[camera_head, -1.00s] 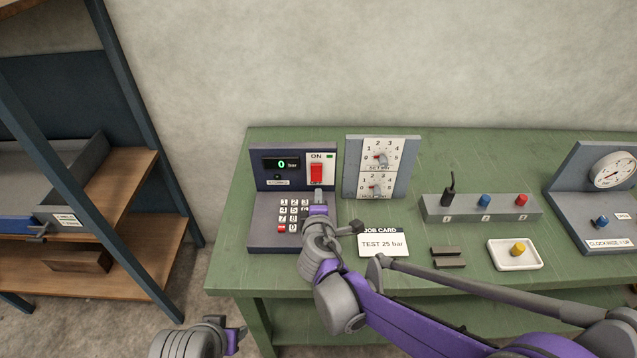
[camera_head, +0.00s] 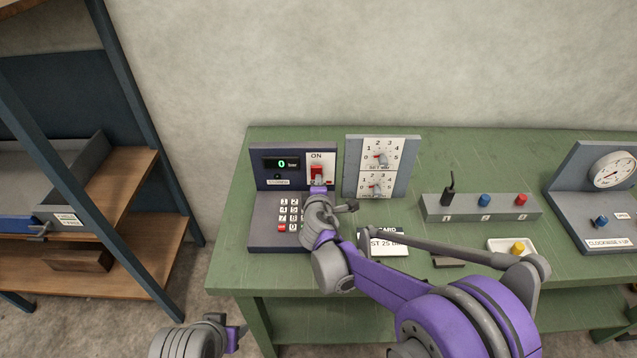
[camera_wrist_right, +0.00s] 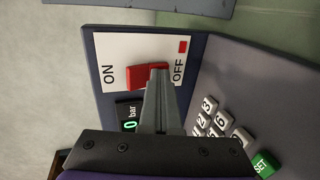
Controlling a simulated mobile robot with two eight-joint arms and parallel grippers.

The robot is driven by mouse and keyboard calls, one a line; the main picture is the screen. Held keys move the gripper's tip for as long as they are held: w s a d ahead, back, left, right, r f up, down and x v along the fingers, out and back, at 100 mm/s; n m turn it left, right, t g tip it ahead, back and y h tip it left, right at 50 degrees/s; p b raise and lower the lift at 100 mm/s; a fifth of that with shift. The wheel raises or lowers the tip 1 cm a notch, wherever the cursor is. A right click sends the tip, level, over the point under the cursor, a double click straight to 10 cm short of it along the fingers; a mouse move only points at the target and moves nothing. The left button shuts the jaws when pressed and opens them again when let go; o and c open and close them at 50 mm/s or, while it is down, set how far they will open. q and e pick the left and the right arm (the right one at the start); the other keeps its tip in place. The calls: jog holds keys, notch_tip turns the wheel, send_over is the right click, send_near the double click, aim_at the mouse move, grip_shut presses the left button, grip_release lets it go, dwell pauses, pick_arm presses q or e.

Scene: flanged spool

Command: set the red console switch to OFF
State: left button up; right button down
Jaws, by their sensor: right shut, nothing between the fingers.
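The red rocker switch (camera_head: 316,171) is on a white plate on the upright face of the blue-grey console, with ON at its top. In the right wrist view the switch (camera_wrist_right: 147,75) lies between the ON and OFF labels, and its ON end looks raised. My right gripper (camera_head: 318,189) is shut and empty. Its fingertips (camera_wrist_right: 158,76) are at the switch's OFF end and appear to touch it, covering part of it. A small red mark (camera_wrist_right: 183,46) shows beside OFF. My left gripper (camera_head: 238,336) is low at the left, apart from the table; its jaw opening is unclear.
A keypad (camera_head: 289,213) is on the console's sloped front, below the switch. A grey two-dial panel (camera_head: 405,179) stands close at the right. My right arm passes over the job card (camera_head: 392,250). A shelf (camera_head: 120,185) stands left of the table.

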jog(key=shift+r, duration=0.15)
jog(key=shift+r+p, duration=0.45)
jog(key=shift+r, duration=0.2)
pick_arm(q)
jog(key=shift+w+r, duration=0.2)
jog(key=shift+r, duration=0.3)
